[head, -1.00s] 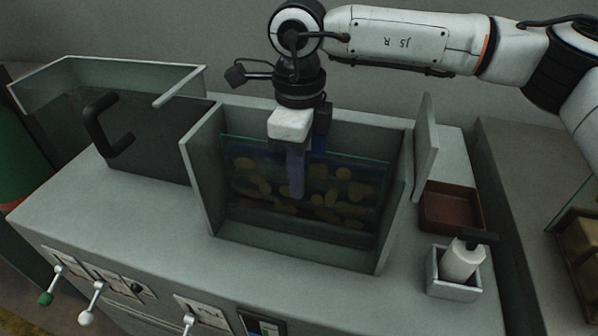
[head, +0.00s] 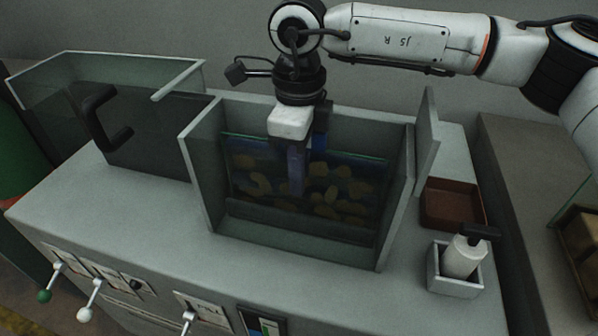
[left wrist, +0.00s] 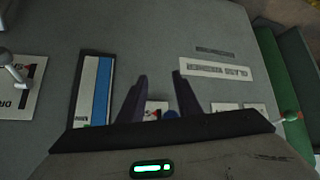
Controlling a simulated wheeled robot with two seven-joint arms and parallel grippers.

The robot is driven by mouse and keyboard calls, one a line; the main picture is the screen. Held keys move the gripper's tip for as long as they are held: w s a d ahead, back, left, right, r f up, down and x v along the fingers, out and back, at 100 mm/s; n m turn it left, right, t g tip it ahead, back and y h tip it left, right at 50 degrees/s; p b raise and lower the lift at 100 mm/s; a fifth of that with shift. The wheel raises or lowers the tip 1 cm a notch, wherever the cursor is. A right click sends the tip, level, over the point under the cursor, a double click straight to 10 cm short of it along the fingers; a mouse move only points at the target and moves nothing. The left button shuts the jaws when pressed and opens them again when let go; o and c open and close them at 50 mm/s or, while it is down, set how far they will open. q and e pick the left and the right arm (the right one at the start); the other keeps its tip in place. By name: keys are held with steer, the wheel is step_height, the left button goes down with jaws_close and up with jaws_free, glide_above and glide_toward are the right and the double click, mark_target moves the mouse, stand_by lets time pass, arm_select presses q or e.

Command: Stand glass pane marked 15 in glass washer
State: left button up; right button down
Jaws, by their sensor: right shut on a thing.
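The glass pane (head: 350,172) stands on edge inside the open tank of the glass washer (head: 285,245), its greenish top edge below the tank's rim. Yellowish blotches show on or through it. No number can be read on it. My right gripper (head: 296,190) reaches down from above and is shut on the pane near its middle. One finger lies over the near face; the far finger is mostly hidden. My left gripper (left wrist: 160,95) shows only in the left wrist view, with its fingers apart and empty, over the panel with the upside-down "GLASS WASHER" label (left wrist: 217,68).
Left of the tank is a dark lid (head: 145,140) with a black handle, beside a glass-walled basin (head: 60,75). To the right are a brown tray (head: 452,205) and a white bottle (head: 463,258) in a holder. Levers (head: 84,314) line the front panel.

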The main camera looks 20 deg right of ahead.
steer(key=c, duration=1.6)
jaws_free()
steer(key=shift+c, duration=0.2)
steer(key=shift+f, duration=0.1)
